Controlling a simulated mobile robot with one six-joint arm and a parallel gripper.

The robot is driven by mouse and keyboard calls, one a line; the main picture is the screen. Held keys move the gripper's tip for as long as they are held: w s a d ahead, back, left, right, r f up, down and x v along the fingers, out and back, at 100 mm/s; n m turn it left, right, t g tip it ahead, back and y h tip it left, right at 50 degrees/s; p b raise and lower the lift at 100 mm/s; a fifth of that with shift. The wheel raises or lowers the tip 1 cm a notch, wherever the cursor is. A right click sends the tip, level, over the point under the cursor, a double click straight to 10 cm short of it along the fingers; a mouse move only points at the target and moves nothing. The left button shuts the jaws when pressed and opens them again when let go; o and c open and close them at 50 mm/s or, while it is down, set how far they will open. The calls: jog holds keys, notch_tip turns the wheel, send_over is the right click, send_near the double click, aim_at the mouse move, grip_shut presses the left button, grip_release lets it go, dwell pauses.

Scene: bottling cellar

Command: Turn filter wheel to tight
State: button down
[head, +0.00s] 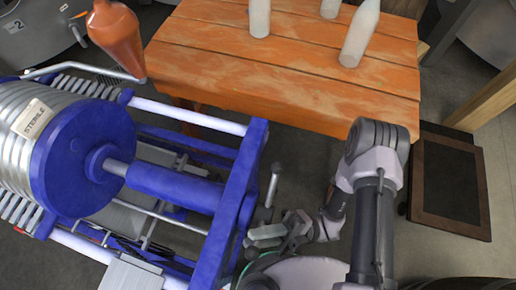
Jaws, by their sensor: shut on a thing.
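The filter press has a blue end plate (82,160), a blue spindle (175,187) and a blue end frame (236,205). The filter wheel (272,186) is at the right of this frame, seen nearly edge-on. A grey spoke with a rounded end points up, and another rounded end shows low down. My gripper (263,237) reaches in from the right and is shut on the filter wheel near its middle. The fingers and the wrist hide part of the wheel, so the exact grip is hard to see.
An orange wooden table (290,85) with several pale bottles (360,35) stands behind. An orange-brown vessel (117,38) is at the upper left. A dark framed board (447,185) lies at the right. A plate marked STERILE (35,118) is on the press.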

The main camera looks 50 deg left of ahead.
dwell(0.4)
jog(key=c, duration=1.4)
grip_release()
jog(key=shift+a, duration=0.1)
jog(key=v, duration=1.2)
jog(key=shift+b, duration=0.4)
